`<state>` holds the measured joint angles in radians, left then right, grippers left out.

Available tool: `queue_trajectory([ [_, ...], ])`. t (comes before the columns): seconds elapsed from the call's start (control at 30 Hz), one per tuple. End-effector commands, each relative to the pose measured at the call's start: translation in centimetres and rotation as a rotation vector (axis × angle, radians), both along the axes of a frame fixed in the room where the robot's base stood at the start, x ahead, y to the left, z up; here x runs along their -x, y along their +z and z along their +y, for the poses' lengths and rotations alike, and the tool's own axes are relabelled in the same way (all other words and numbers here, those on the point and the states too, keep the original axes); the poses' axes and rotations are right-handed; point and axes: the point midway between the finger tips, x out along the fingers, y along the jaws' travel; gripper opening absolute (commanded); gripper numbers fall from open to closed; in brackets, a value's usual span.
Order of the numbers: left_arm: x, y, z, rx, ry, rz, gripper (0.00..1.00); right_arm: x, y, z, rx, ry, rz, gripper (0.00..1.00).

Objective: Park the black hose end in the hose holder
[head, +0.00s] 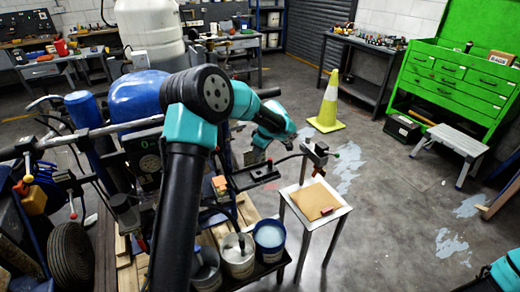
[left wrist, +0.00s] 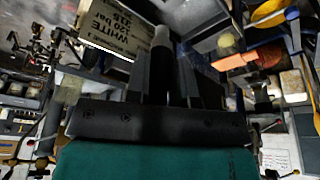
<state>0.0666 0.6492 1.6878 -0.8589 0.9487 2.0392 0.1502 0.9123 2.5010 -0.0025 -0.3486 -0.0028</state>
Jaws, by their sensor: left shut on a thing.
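My left gripper (head: 262,158) hangs below its teal wrist, above the right side of the striper machine. In the left wrist view the gripper (left wrist: 165,75) is shut on the black hose end (left wrist: 160,68), a dark cylinder with a grey tip that points away from the palm. In the head view the hose end is too small and dark to tell from the gripper. I cannot pick out the hose holder for sure in either view. My right gripper is not in view; only a teal part of my right arm shows at the lower right corner.
A small table (head: 338,213) with a brown pad stands right of the striper, a dark fitting (head: 315,152) above it. Open buckets (head: 270,238) sit on a low shelf below my arm. A yellow and white cone (head: 328,103) stands on open floor behind.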

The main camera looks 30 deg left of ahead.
Motion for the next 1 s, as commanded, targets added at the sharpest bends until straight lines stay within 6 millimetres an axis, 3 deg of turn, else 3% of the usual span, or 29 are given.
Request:
queue_trajectory([
  [0.6,0.0,-4.5,0.0,0.000,-0.001,0.001,0.00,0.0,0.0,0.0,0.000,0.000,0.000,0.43],
  [1.0,0.0,-5.1,0.0,0.000,0.000,-0.001,0.00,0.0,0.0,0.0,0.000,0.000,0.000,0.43],
])
